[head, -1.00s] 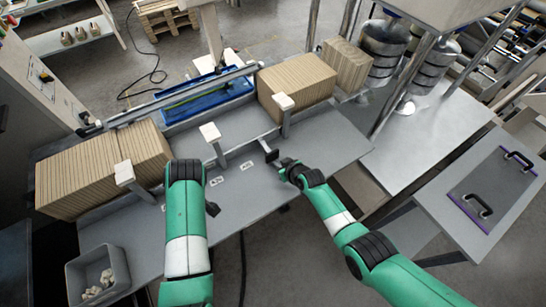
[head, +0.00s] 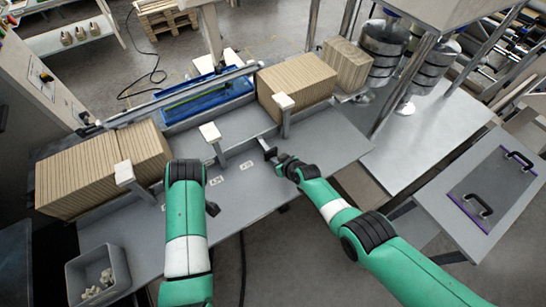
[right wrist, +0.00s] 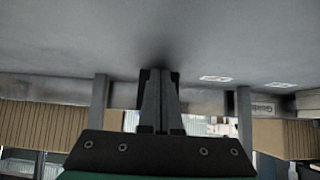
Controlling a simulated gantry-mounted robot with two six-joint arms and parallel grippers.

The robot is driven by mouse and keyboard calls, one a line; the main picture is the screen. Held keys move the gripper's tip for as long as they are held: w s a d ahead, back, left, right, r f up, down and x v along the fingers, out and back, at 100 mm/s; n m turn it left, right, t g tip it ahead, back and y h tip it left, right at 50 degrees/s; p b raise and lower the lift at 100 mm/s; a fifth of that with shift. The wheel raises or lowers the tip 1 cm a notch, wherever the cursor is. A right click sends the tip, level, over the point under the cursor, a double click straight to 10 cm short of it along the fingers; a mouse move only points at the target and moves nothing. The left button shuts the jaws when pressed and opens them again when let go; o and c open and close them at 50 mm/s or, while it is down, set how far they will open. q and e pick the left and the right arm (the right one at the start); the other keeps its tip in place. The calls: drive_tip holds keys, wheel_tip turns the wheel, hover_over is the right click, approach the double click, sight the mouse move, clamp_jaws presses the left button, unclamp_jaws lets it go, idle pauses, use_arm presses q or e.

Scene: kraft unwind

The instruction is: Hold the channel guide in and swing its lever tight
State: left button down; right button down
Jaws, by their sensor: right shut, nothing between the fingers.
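My right gripper (head: 268,150) is shut and empty, low over the grey table top. Its closed dark fingers (right wrist: 159,100) also show in the right wrist view, apart from the posts. White-topped posts stand along the table, a middle one (head: 211,134) and a right one (head: 284,103). A long grey rail (head: 185,95) runs behind them. I cannot tell for sure which part is the channel guide or its lever. My left gripper (head: 211,208) is mostly hidden behind its own arm, and its jaws cannot be made out.
Kraft stacks stand at the left (head: 85,175) and right (head: 297,85) of the table, with a blue tray (head: 240,87) between them. A grey bin (head: 122,268) holds small pieces at the front left. The table around the labels (head: 247,166) is clear.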

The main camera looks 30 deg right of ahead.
sight(287, 181)
idle(0.4)
drive_tip(key=shift+s, duration=4)
